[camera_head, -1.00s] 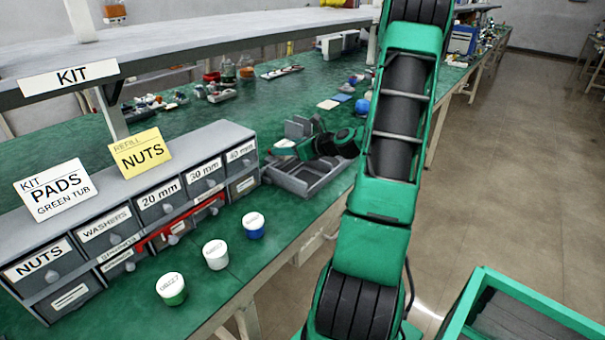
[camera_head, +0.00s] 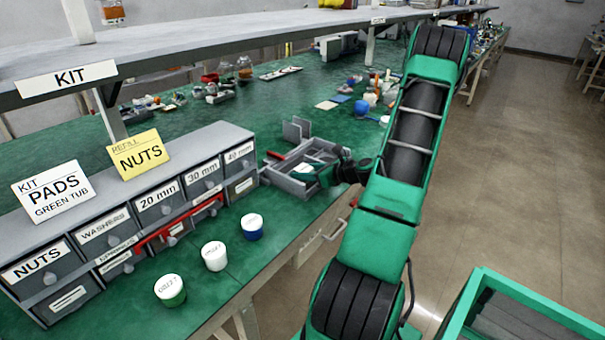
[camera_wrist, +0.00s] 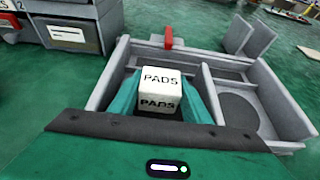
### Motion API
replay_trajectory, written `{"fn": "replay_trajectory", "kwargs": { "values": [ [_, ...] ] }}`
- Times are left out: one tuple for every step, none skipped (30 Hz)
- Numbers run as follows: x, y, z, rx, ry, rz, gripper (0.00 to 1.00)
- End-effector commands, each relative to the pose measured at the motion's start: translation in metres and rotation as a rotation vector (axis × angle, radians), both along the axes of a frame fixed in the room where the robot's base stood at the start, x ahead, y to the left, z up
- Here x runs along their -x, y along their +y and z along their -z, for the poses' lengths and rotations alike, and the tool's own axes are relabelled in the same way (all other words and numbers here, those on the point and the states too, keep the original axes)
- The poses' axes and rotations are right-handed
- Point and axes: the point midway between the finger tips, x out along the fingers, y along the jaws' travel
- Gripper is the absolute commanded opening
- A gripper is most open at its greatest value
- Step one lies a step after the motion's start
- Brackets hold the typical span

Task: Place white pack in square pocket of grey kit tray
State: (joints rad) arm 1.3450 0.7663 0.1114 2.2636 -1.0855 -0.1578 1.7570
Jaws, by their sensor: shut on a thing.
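The white pack (camera_wrist: 160,88), a cube marked PADS, is between the green fingers of my gripper (camera_wrist: 163,100) in the wrist view. My gripper is shut on it. The pack is over or in the left compartment of the grey kit tray (camera_wrist: 276,92); I cannot tell whether it touches the floor. In the head view my gripper (camera_head: 322,176) is at the front part of the tray (camera_head: 275,180), and a white patch of the pack (camera_head: 305,168) shows beside it. The fingers and pack hide most of the pocket below.
In the wrist view, a round recess (camera_wrist: 238,112) in the tray is empty, and a red piece (camera_wrist: 168,38) is at its back wall. A drawer cabinet (camera_head: 150,200) stands left of the tray. White-lidded tubs (camera_head: 214,256) stand in front of the cabinet.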

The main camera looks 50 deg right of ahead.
Motion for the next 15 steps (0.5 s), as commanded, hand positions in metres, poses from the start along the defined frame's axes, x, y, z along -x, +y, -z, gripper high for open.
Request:
{"fn": "replay_trajectory", "kwargs": {
  "values": [
    [-0.0001,-0.0001,-0.0006,0.001,-0.001,0.000,0.20],
    [-0.0002,-0.0001,-0.0007,0.001,-0.001,0.000,0.20],
    [-0.0001,-0.0002,-0.0007,0.001,-0.001,0.000,0.20],
    [-0.0001,-0.0001,-0.0007,0.001,-0.001,0.000,0.20],
    [-0.0001,-0.0001,-0.0007,0.001,-0.001,0.000,0.20],
    [-0.0001,-0.0001,-0.0003,0.000,0.000,0.000,0.20],
    [-0.0001,-0.0001,0.0004,0.000,0.000,0.000,0.20],
    [0.0000,-0.0001,0.0012,0.000,0.000,0.000,0.20],
    [0.0000,-0.0002,0.0011,0.001,0.000,0.000,0.51],
    [0.0000,-0.0002,0.0010,0.001,0.000,0.001,0.58],
    [0.0000,-0.0003,0.0009,0.001,0.000,0.001,0.62],
    [0.0000,-0.0003,0.0009,0.001,0.000,0.001,0.62],
    [0.0000,-0.0003,0.0009,0.000,0.000,0.001,0.62],
    [0.0001,-0.0004,0.0010,0.000,0.000,0.001,0.62],
    [0.0002,-0.0005,0.0010,0.000,0.000,0.001,0.62]
  ]
}}
